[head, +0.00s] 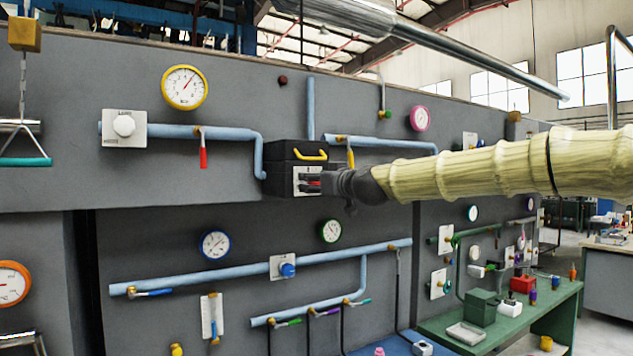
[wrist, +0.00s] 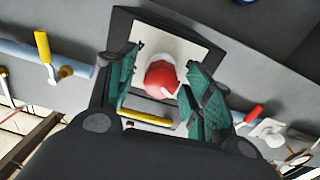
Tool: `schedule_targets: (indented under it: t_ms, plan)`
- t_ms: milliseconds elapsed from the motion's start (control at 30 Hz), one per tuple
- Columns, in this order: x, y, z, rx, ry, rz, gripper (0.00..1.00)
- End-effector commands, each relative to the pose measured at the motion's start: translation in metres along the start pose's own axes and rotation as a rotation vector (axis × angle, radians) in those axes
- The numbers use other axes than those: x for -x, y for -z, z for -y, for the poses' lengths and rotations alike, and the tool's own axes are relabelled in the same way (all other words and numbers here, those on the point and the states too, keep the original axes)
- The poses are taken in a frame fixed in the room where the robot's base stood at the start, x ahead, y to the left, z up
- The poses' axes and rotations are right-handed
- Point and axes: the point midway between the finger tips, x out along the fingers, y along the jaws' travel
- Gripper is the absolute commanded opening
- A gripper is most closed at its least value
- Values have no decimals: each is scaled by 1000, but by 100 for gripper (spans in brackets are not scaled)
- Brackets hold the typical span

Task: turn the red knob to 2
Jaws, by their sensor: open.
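The red knob (wrist: 161,78) sits on a white plate (wrist: 185,40) on a dark box (head: 284,155) fixed to the grey wall. In the wrist view the knob lies between the two green-padded fingers of my gripper (wrist: 164,85). The fingers are open, with a gap on each side of the knob. A pale mark shows on the knob's lower right edge. In the head view my gripper (head: 318,183) is in front of the plate (head: 302,176) and hides most of the knob.
A yellow handle (head: 310,155) is on the box, close to my gripper. Blue pipes (head: 180,131) with a red lever (head: 203,158) and a yellow lever (head: 350,158) flank the box. Gauges and pipes cover the wall below. A green table (head: 535,305) stands at lower right.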

Motion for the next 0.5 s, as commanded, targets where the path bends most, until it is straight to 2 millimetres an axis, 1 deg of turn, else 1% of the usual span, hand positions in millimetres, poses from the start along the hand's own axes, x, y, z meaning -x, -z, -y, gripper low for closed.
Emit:
schedule_targets:
  t_ms: [100,267,300,367,500]
  plan:
    - [0,0,0,0,0,0,51]
    - [0,0,0,0,0,0,22]
    - [0,0,0,0,0,0,15]
    - [0,0,0,0,0,0,5]
    - [0,0,0,-2,0,0,5]
